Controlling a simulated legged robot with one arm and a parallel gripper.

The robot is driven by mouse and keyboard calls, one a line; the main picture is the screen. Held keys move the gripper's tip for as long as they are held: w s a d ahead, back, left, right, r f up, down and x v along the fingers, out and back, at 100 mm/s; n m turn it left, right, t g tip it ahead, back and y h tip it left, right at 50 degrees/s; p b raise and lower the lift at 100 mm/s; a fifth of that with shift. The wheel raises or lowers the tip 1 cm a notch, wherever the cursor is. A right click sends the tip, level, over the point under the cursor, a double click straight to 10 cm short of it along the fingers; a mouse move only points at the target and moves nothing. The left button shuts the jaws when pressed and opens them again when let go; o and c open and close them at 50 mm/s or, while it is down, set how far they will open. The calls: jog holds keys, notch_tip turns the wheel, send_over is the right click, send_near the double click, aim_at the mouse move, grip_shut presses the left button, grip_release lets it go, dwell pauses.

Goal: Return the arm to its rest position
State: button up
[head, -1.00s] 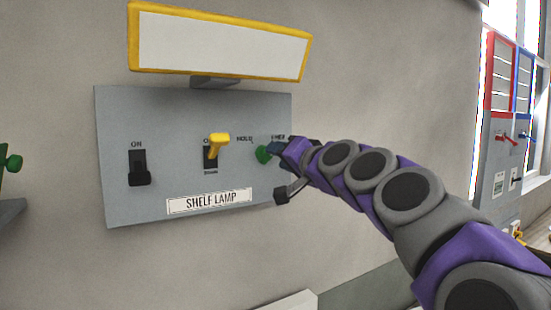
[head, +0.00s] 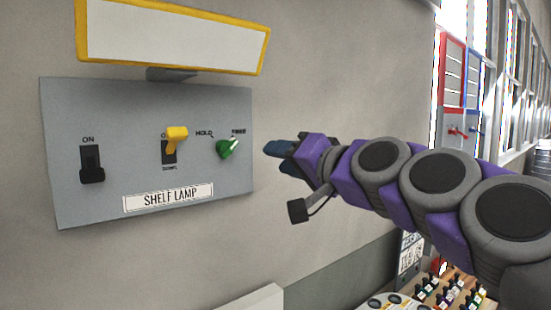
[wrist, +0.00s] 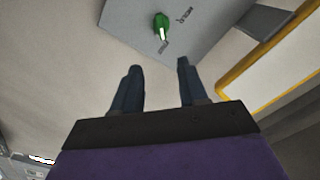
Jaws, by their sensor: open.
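My gripper (head: 280,158) is at the end of my purple and grey arm, to the right of the grey shelf lamp panel (head: 125,130) in the head view. It is apart from the panel. In the wrist view its two dark blue fingers (wrist: 158,85) are spread with nothing between them. The green knob (head: 228,148) is on the panel's right side, left of my fingertips; it also shows beyond the fingers in the wrist view (wrist: 160,26).
The panel also has a yellow lever (head: 176,136) and a black switch (head: 91,165). A yellow-framed white board (head: 170,35) juts out above. A tray of several small items (head: 450,292) is at lower right. Red and blue framed panels (head: 455,80) stand at far right.

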dwell(0.3)
jog(key=s+a+f+n+g+h+b, duration=0.1)
jog(key=s+f+g+h+b, duration=0.2)
jog(key=f, duration=0.9)
jog(key=s+a+f+n+g+b, duration=0.1)
jog(key=s+f+g, duration=0.2)
jog(key=s+f, duration=0.55)
jog(key=s+a+f+n+g+h+b, duration=0.1)
jog(key=s+f+g+h+b, duration=0.15)
jog(key=f, duration=1.15)
jog(key=s+d+f+g+h+b, duration=0.1)
jog(key=s+d+f+g, duration=0.3)
jog(key=s+f, duration=0.6)
jog(key=s+d+f+g+h+b, duration=0.2)
jog(key=s+d+f+g+h, duration=0.1)
jog(key=s+d+f, duration=0.4)
jog(key=s+f+g, duration=0.1)
jog(key=s+f, duration=0.2)
jog(key=f, duration=0.2)
jog(key=shift+s+d+m, duration=0.3)
jog(key=shift+s, duration=0.05)
jog(key=shift+h, duration=0.25)
